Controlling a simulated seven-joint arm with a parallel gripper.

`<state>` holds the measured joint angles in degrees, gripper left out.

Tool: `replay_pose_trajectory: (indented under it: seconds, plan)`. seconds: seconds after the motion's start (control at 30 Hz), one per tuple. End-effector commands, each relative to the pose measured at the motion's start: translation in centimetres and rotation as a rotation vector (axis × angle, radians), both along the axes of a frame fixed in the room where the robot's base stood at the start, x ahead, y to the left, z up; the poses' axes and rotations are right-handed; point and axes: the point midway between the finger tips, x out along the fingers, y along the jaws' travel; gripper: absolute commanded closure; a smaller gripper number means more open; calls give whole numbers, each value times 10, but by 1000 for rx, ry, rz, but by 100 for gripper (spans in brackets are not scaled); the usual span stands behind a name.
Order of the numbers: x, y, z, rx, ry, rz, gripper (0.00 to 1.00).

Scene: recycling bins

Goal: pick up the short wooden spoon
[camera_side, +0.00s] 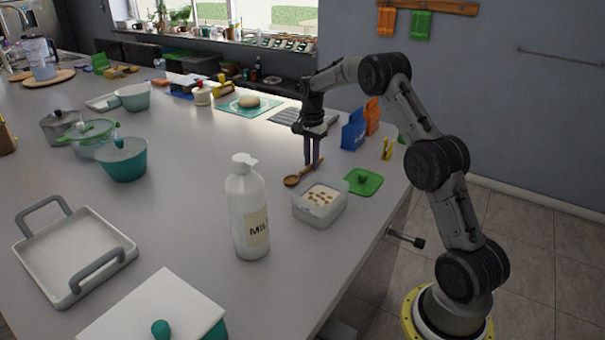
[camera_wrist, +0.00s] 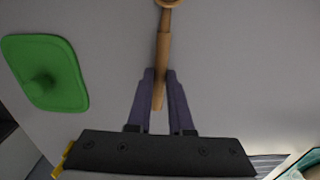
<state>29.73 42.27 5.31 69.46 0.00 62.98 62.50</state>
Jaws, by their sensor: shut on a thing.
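The short wooden spoon (camera_side: 292,181) is brown, with a round bowl at its left end in the side view. It lies at or just above the counter, behind the food container; I cannot tell whether it touches the surface. In the wrist view its handle (camera_wrist: 163,60) runs down between my two fingers, and its bowl is cut off at the top edge. My gripper (camera_side: 312,165) points down and is shut on the handle. In the wrist view the purple fingertips of my gripper (camera_wrist: 160,74) press on either side of the handle near its end.
A clear container (camera_side: 320,214) with pale food stands just in front of the spoon. A green lid (camera_side: 363,182) lies to the right, and a blue box (camera_side: 353,133) stands behind it. A white milk bottle (camera_side: 246,215) stands front left. The counter left of the spoon is clear.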

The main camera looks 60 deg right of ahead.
Motion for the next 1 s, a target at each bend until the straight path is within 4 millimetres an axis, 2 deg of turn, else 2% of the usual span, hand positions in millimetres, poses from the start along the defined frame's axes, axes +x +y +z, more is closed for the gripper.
replay_pose_trajectory:
  seconds: [0.37,0.53,0.63,0.9,1.0]
  plan:
    - [0,0,4,-1,-1,0,100]
    - [1,0,19,-2,-3,0,100]
    - [-1,0,36,-2,-5,0,100]
    - [-46,26,96,-3,-6,0,100]
    - [-66,37,103,-1,-1,0,100]
